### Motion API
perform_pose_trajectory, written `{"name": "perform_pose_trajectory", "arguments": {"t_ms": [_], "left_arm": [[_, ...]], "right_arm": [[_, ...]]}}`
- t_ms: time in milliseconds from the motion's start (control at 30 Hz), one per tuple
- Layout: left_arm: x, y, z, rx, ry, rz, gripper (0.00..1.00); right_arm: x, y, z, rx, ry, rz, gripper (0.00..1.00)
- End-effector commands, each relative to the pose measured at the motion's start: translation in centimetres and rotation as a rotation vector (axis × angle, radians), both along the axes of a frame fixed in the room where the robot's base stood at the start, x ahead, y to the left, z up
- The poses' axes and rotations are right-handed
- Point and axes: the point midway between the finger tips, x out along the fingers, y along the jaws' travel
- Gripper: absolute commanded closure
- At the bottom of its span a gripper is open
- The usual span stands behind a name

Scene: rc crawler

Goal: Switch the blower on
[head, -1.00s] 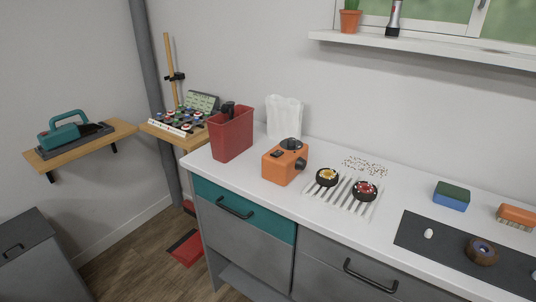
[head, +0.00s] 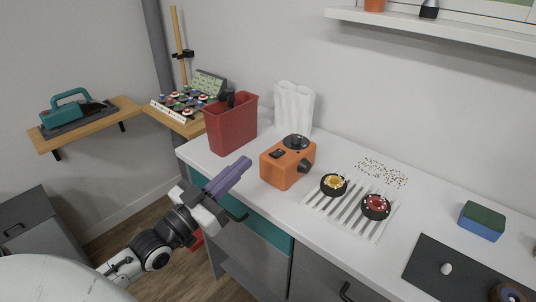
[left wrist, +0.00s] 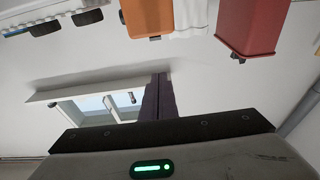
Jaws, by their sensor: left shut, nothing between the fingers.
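An orange box-shaped device (head: 283,169), which looks like the blower, stands on the white counter. It has a black round part on top, a small dark switch (head: 277,154) on its upper left and a black nozzle or knob on its right side. My left gripper (head: 243,164) is shut and empty, with its purple fingers together, in front of the device and to its left, apart from it. In the left wrist view the orange device (left wrist: 150,17) is at the top, and the fingers (left wrist: 158,98) point up. My right gripper is not in view.
A red bin (head: 231,128) stands left of the device, with a clear white bag-like thing (head: 294,105) behind. Two wheels (head: 334,184) sit on a slatted white rack (head: 350,216) to the right. Scattered specks (head: 382,173) lie behind the rack. A teal tool (head: 66,108) is on the left shelf.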

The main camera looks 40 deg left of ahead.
Motion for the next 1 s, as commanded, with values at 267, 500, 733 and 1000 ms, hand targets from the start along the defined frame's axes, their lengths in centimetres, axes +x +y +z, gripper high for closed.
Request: {"name": "perform_pose_trajectory", "arguments": {"t_ms": [267,500,733,1000], "left_arm": [[2.4,-0.2,0.7,0.0,-0.003,0.0,1.0],[7.0,-0.5,1.8,0.0,-0.003,0.0,1.0],[9.7,-0.8,0.6,0.001,0.009,0.0,1.0],[9.3,-0.7,-1.8,0.001,0.003,0.0,1.0]], "right_arm": [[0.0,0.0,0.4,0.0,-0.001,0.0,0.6],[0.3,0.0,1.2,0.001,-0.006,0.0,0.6],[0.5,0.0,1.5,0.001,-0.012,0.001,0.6],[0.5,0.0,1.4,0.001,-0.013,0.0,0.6]]}}
